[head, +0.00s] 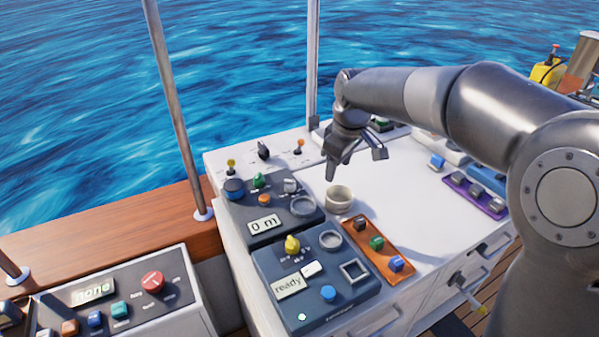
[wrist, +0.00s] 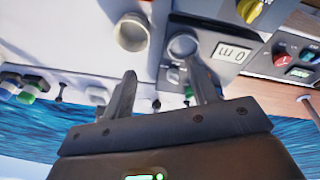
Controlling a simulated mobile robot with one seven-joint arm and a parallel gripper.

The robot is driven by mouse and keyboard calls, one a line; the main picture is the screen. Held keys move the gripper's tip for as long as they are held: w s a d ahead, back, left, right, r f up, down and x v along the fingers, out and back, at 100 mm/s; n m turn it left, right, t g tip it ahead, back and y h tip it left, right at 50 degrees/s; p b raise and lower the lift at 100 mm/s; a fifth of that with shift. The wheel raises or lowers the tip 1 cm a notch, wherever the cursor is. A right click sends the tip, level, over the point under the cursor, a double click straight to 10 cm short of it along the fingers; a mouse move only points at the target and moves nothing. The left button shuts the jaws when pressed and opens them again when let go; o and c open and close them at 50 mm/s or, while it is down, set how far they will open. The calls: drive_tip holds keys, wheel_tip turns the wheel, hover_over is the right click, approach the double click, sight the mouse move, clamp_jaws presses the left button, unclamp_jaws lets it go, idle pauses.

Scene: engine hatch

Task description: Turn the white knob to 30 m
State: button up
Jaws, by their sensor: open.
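The white knob (head: 290,186) sits on a dark panel (head: 262,238) on the white counter, between a green knob and a round grey ring. The panel's display (head: 264,224) reads "0 m". The knob's pointer is too small to read. In the wrist view, a pale knob (wrist: 173,76) shows between the fingers, near the ring, and the display (wrist: 234,53) appears upside down. My gripper (head: 356,163) is open and empty, above the counter to the right of the knob and apart from it. Its two fingers also show in the wrist view (wrist: 160,67).
A cream cup (head: 340,200) stands just right of the panel, below my gripper. In front are a "ready" panel (head: 337,301) and an orange tray (head: 361,226). The counter's right middle is clear.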

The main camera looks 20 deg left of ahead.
sight(292, 180)
drive_tip(key=w+a+f+n+g+y, duration=0.25)
drive_tip(key=w+a+f+n, duration=0.2)
drive_tip(key=w+a, duration=0.45)
drive_tip(key=x, duration=0.3)
drive_tip(key=a+x, duration=0.1)
drive_tip(key=x, duration=0.7)
drive_tip(key=shift+s+a, duration=0.25)
drive_tip(key=shift+s, duration=0.15)
drive_tip(key=shift+c, duration=0.2)
drive_tip(key=c, duration=0.9)
